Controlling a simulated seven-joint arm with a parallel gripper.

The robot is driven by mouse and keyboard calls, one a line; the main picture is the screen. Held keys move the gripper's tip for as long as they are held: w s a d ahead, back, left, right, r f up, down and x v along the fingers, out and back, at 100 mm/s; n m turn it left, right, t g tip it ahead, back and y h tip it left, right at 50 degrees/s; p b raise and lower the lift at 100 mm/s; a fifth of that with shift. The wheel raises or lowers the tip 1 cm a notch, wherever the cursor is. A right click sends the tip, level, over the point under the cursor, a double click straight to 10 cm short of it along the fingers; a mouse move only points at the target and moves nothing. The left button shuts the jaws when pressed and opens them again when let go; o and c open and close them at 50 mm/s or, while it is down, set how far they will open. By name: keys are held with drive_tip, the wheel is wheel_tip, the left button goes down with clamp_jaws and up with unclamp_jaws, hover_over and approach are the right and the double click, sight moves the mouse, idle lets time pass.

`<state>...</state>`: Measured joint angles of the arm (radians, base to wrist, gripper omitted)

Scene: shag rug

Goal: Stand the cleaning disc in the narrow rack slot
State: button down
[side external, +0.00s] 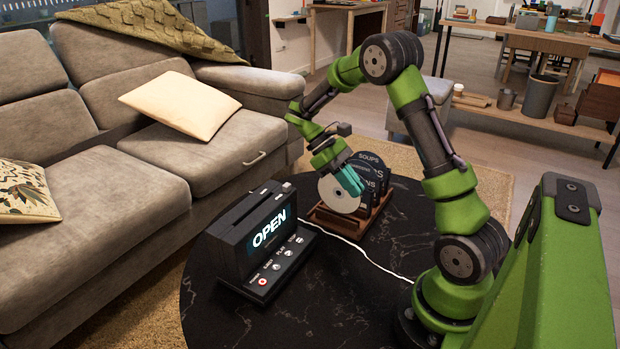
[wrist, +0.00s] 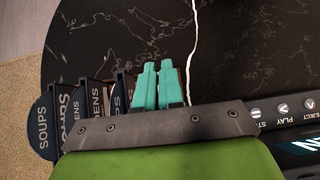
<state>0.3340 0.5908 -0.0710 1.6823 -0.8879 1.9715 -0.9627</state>
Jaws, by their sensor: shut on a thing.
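The cleaning disc (side external: 340,204) is pale and round with a centre hole. In the side view it is upright at the front left end of the wooden rack (side external: 321,217). My gripper (side external: 350,181) has teal fingers and is shut on the disc's upper right part. I cannot tell whether the disc's lower edge is in a slot or just above the rack. In the wrist view the gripper's teal fingers (wrist: 158,88) are beside the rack's dark labelled dividers (wrist: 85,105). The disc cannot be made out there, and the narrow slot is hidden.
A black player (side external: 258,240) with an "OPEN" display stands left of the rack on the dark round table (side external: 350,310). A white cable (side external: 362,256) runs across the table. Dark round labelled dividers, one reading "SOUPS" (side external: 370,157), stand behind the disc. The table's front is clear.

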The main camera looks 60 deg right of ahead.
drive_tip(key=shift+f, duration=1.6)
drive_tip(key=c, duration=1.2)
unclamp_jaws()
drive_tip(key=v, duration=1.2)
